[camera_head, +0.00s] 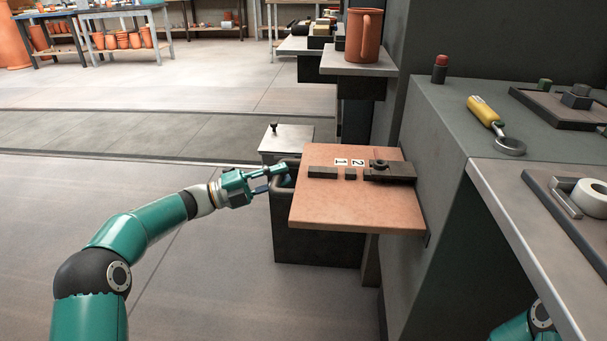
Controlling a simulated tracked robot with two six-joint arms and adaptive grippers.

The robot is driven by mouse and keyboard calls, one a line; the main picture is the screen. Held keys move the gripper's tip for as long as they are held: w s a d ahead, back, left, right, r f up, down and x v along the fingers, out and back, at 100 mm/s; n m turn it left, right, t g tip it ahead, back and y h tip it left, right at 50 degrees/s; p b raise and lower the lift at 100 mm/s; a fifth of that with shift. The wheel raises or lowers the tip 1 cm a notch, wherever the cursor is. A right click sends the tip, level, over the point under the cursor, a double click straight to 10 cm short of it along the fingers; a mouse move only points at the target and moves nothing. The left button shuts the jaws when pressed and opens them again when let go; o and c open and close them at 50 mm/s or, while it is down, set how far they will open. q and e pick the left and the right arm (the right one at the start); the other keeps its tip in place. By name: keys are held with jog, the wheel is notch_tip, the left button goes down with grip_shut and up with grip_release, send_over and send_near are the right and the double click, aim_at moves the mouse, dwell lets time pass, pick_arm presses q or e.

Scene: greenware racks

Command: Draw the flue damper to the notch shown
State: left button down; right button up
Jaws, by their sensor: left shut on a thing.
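The flue damper looks to be the flat terracotta slab (340,205) jutting left from the grey kiln wall. On its top lie dark blocks, a longer one (323,172), a small one (350,174) and a larger one with a round knob (390,172). White labels "1" (341,162) and "2" (358,163) stand behind them. My right gripper is out of view; only a teal part of that arm shows at bottom right.
A dark bin (305,249) stands under the slab, with a pale-topped box (287,138) behind. A terracotta jug (364,36) stands on a shelf. A yellow-handled tool (486,112) lies on the grey top at right. The floor at left is clear.

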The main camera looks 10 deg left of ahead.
pick_arm(q)
jog(key=shift+f, duration=0.25)
jog(key=c, duration=1.1)
grip_release()
jog(key=shift+c, duration=0.2)
jog(key=shift+o, duration=0.7)
jog(key=shift+r, duration=0.1)
jog(key=v, duration=1.2)
